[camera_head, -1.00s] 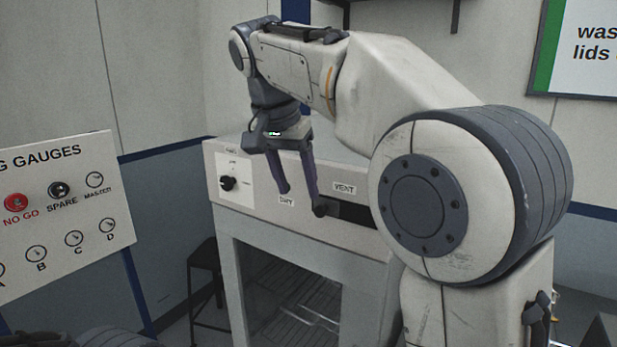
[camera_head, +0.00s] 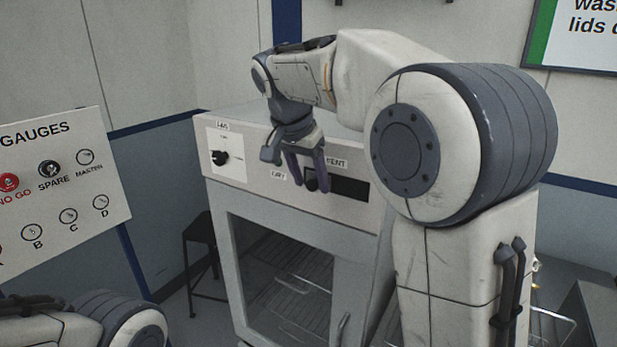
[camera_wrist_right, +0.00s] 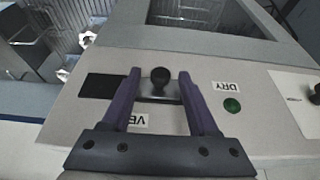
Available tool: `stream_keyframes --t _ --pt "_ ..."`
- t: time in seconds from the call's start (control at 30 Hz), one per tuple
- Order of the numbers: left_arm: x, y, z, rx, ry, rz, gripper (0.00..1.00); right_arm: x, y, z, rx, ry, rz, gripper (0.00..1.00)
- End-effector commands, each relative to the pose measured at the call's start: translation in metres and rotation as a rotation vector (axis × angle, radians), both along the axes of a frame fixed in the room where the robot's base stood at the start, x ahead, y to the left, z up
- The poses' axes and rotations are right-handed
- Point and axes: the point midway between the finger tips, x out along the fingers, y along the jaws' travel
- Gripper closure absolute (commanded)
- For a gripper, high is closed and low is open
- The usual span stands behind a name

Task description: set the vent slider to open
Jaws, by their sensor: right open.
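The vent slider's dark round knob (camera_wrist_right: 160,77) sits at one end of its slot, the end nearer the DRY label (camera_wrist_right: 226,88). The bare black slot (camera_head: 350,188) runs to the right of it in the head view, under the VENT label (camera_head: 335,163), which is partly hidden by my gripper. My right gripper (camera_head: 310,186) is open, with its purple fingers at the front panel. In the right wrist view its fingers (camera_wrist_right: 160,75) stand on either side of the knob, with gaps showing. Whether they touch it is unclear. My left gripper is out of view.
The slider is on the front panel of a pale oven cabinet (camera_head: 262,197) with a windowed door. A dial (camera_head: 219,158) is at the panel's left, and a green lamp (camera_wrist_right: 232,105) is near DRY. A gauge board (camera_head: 60,190) stands left, with a dark stool (camera_head: 200,250) behind.

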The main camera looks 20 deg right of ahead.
Motion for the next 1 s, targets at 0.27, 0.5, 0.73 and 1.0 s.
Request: stream_keyframes --t 0.27,0.5,0.73,1.0 --pt "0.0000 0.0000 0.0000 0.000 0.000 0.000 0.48 0.0002 0.0000 -0.0005 0.000 0.000 0.000 0.59" --pt "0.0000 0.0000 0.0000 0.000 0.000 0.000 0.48 0.0003 0.0004 -0.0004 0.000 0.000 0.001 1.00" --pt "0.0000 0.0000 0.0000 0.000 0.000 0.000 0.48 0.0003 0.0007 -0.0002 0.000 0.000 0.001 1.00" --pt "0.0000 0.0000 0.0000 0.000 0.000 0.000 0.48 0.0003 0.0008 -0.0002 0.000 0.000 0.001 1.00"
